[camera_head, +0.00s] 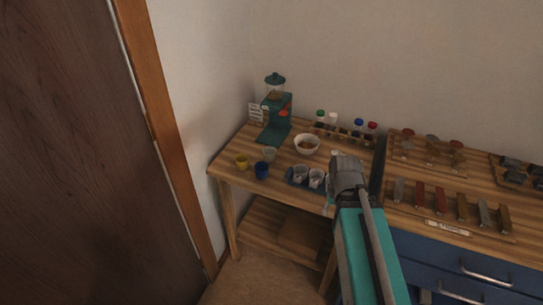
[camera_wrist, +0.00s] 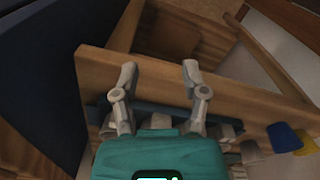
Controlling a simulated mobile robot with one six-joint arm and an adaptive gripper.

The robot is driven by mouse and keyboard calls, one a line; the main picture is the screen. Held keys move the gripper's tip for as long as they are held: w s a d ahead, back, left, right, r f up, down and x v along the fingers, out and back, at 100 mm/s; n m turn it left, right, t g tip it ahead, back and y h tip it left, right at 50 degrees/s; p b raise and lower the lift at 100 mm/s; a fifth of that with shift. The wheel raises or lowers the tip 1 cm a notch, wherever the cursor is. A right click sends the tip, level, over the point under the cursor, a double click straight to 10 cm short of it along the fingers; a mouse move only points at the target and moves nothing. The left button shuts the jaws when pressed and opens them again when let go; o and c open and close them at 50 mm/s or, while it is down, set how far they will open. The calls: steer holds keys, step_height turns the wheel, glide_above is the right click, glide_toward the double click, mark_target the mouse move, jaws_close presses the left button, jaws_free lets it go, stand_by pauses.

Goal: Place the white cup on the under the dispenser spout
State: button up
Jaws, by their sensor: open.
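The teal dispenser (camera_head: 276,113) stands at the back left of the wooden table. Two whitish cups (camera_head: 300,173) (camera_head: 316,179) sit side by side on a small dark blue tray (camera_head: 290,180) near the table's front edge. A third pale, greyish cup (camera_head: 269,155) stands in front of the dispenser; I cannot tell which cup is meant. My gripper (camera_head: 329,208) is just right of the tray, at the front edge. In the wrist view my gripper (camera_wrist: 160,70) is open and empty, its two fingers apart over the table edge (camera_wrist: 230,92). The spout is too small to make out.
A yellow cup (camera_head: 242,162) and a blue cup (camera_head: 262,171) stand left of the tray. A white bowl (camera_head: 307,144) and a rack of bottles (camera_head: 340,131) are behind it. Tool racks (camera_head: 450,207) fill the right bench. A lower shelf (camera_head: 270,226) lies beneath the table.

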steer(key=shift+d, duration=0.25)
